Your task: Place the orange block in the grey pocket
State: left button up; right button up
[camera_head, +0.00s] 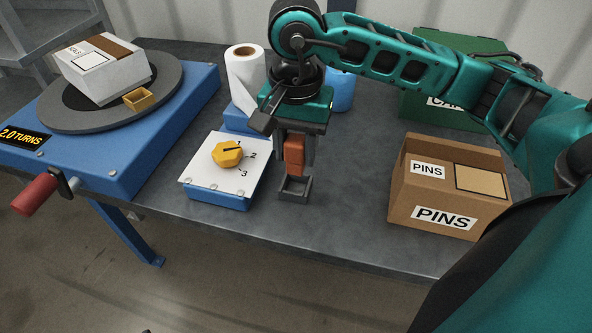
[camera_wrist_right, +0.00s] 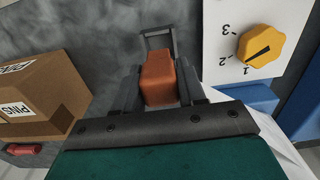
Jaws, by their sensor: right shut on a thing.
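My right gripper (camera_head: 295,155) points down over the table, shut on the orange block (camera_head: 294,152). The block also shows between the fingers in the right wrist view (camera_wrist_right: 158,80). The grey pocket (camera_head: 294,188) is a small open frame on the table, just below the block in the head view. In the right wrist view the pocket (camera_wrist_right: 156,38) shows beyond the block's far end. The block looks upright above the pocket; I cannot tell whether its lower end touches or enters it. My left gripper is not in view.
A white panel with a yellow knob (camera_head: 227,153) stands close left of the pocket. A cardboard PINS box (camera_head: 447,205) stands to the right. A paper roll (camera_head: 245,72) and blue turntable base (camera_head: 150,150) are further left. Bare table lies between pocket and PINS box.

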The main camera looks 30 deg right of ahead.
aim_at(296, 170)
jog(key=shift+f, duration=0.65)
notch_tip(296, 170, down, 4)
jog(key=shift+r, duration=0.25)
jog(key=shift+f, duration=0.25)
jog(key=shift+b, duration=0.35)
jog(key=shift+f, duration=0.2)
jog(key=o, duration=1.1)
jog(key=shift+r, duration=0.1)
jog(key=shift+c, duration=0.2)
